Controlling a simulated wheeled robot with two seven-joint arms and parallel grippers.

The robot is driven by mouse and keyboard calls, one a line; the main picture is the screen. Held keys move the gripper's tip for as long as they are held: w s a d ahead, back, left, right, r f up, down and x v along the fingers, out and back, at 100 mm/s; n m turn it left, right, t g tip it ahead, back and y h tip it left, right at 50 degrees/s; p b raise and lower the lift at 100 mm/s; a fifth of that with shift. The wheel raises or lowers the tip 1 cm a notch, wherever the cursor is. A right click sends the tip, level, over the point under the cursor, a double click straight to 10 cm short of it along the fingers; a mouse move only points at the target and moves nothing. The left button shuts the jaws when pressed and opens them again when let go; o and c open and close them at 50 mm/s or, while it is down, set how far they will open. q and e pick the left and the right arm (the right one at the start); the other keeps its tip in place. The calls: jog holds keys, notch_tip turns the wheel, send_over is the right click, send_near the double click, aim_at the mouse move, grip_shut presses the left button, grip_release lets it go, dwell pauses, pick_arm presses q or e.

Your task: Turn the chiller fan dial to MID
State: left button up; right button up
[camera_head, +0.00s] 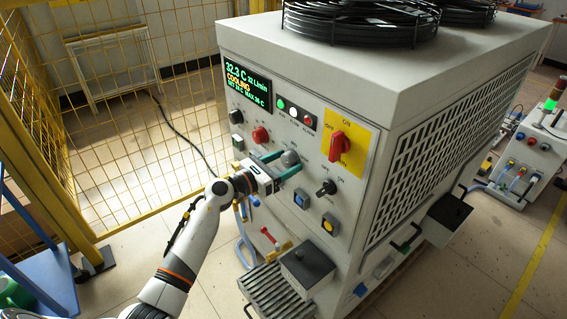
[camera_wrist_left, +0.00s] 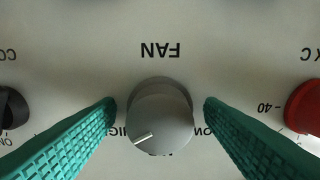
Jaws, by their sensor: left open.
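The grey round fan dial (camera_head: 290,158) is on the chiller's front panel. In the left wrist view the dial (camera_wrist_left: 165,108) sits under an upside-down FAN label, and its white pointer line points to the lower left of that picture. Partly covered lettering, which looks like HIGH and LOW, shows left and right of it; the label below is mostly hidden by the dial. My left gripper (camera_head: 282,164) is open, with its teal fingers on either side of the dial. In the left wrist view a gap shows between each finger (camera_wrist_left: 160,112) and the dial. My right gripper is not in view.
A red knob (camera_head: 261,135) and a black knob (camera_head: 326,187) flank the dial. A red switch on a yellow plate (camera_head: 350,128) is to the upper right. The green display (camera_head: 248,91) reads COOLING. A yellow mesh fence (camera_head: 130,110) stands at left.

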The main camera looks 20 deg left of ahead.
pick_arm(q)
jog(key=c, duration=0.8)
jog(key=shift+n, duration=0.3)
jog(key=shift+r+n+p, duration=0.15)
jog(key=shift+n+p, duration=0.75)
jog(key=n+p, duration=0.1)
jog(key=n, duration=0.1)
jog(key=shift+n+p, duration=0.3)
jog(key=n+p, duration=0.1)
jog(key=n, duration=0.2)
jog(key=shift+n+p, duration=0.3)
jog(key=shift+p, duration=0.1)
jog(key=shift+n+p, duration=0.65)
jog(key=shift+n, duration=0.85)
